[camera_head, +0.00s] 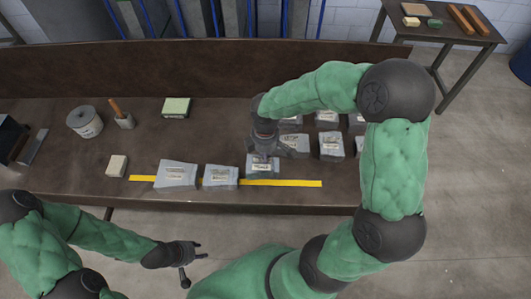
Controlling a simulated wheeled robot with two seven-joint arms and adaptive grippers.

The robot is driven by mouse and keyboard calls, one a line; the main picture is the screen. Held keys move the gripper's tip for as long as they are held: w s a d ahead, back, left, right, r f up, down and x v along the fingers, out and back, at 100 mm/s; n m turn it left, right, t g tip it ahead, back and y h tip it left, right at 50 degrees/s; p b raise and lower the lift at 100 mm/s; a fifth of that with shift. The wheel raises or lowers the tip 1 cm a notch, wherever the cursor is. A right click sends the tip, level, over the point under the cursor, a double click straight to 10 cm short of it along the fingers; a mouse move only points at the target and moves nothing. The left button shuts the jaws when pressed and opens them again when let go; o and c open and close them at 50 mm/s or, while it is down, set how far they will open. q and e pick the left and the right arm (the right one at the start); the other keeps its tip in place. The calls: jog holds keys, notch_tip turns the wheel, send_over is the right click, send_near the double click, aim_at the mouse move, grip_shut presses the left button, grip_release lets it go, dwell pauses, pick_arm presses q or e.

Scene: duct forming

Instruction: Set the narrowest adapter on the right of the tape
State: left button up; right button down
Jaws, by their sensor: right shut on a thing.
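A yellow tape strip (300,183) runs along the front of the brown bench. A wide grey adapter (176,176) sits on its left part, and a smaller grey adapter (220,178) sits near its middle. My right gripper (263,155) points down and is shut on a narrow, labelled grey adapter (262,170) at the tape, right of the other two with a small gap. I cannot tell whether it touches the bench. My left gripper (201,250) is open and empty, in front of the bench and below its edge.
Several more grey adapters (331,145) stand on the bench to the right, partly hidden by my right arm. The tape's right end is clear.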

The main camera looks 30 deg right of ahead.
notch_tip(320, 180, down, 6)
jog(key=b, duration=0.4)
jog(key=shift+b, duration=0.35)
jog(key=shift+f+b, duration=1.05)
jog(key=shift+f, duration=0.55)
jog(key=c, duration=1.3)
grip_release()
jog(key=shift+o, duration=0.2)
notch_tip(320, 180, up, 12)
jog(key=shift+r, duration=0.1)
